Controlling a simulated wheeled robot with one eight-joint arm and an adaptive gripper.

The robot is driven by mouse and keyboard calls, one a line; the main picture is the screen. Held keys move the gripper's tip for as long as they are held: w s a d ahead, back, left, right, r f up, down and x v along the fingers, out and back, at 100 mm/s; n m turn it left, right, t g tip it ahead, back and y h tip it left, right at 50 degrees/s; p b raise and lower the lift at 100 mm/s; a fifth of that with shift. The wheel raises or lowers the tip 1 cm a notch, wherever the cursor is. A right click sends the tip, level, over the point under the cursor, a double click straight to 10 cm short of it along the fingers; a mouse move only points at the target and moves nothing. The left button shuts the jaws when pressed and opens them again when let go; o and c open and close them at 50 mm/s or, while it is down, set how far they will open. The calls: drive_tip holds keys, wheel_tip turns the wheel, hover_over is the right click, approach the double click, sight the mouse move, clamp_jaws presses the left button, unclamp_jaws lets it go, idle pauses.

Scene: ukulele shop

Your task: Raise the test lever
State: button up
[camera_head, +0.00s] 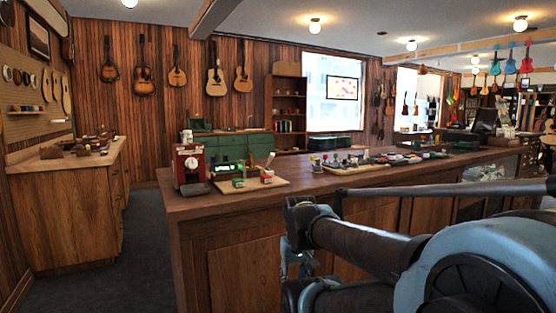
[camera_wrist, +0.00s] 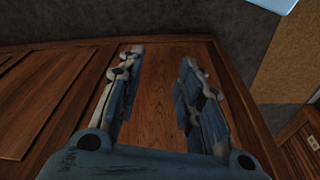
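A red machine with a pale front (camera_head: 189,166) stands upright on the near left end of the wooden counter (camera_head: 225,205). It may carry the test lever, but I cannot make out a lever on it at this size. My gripper (camera_wrist: 160,56) is open and empty in the wrist view, its two fingers well apart in front of a brown wooden panel (camera_wrist: 160,105). In the head view my arm reaches in from the right, below and in front of the counter top, and mostly hides the gripper. The red machine is not in the wrist view.
Beside the machine, a board (camera_head: 272,184) holds a device with a green display (camera_head: 229,169) and small containers. A tray of small items (camera_head: 371,161) lies farther along the counter. A wooden cabinet (camera_head: 65,215) stands left, with dark open floor (camera_head: 140,240) between.

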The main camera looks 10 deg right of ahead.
drive_tip(key=shift+o, duration=0.7)
drive_tip(key=shift+d, duration=0.1)
wheel_tip(320, 180, up, 45)
drive_tip(key=n+t+y, duration=0.2)
hover_over(272, 156)
drive_tip(key=s+d, duration=0.3)
drive_tip(key=s, duration=0.1)
drive_tip(key=x, duration=1.6)
drive_tip(key=shift+f, duration=0.35)
clamp_jaws()
